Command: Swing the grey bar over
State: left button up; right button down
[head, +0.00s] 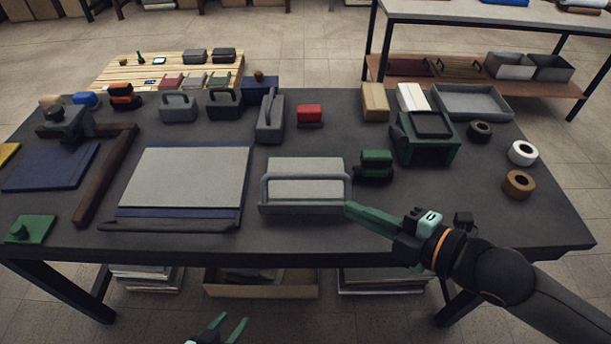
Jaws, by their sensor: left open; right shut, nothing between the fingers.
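A grey box-shaped piece (305,198) sits at the front middle of the table. A grey U-shaped bar (305,178) runs along its top, with its ends bending down at the box's left and right sides. My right gripper (350,210) comes in from the right with its green fingers together and empty. Its tips are at the box's right end; I cannot tell whether they touch the bar. My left gripper (220,328) is open and empty below the table's front edge, mostly cut off by the frame.
Left of the box, a grey board (185,176) lies on a blue sheet, with a dark bar (170,226) along its front. A green block (376,162) and a green device (425,140) stand behind my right gripper. Grey handled blocks (270,117) stand further back.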

send_near(300, 177)
jog(key=x, duration=0.5)
jog(key=shift+s+a, duration=0.3)
jog(key=shift+a, duration=0.05)
jog(key=shift+w+f, duration=0.2)
jog(key=shift+w, duration=0.25)
pick_arm(q)
jog(key=shift+s+d, duration=0.1)
jog(key=shift+s, duration=0.1)
pick_arm(e)
jog(key=shift+w, duration=0.1)
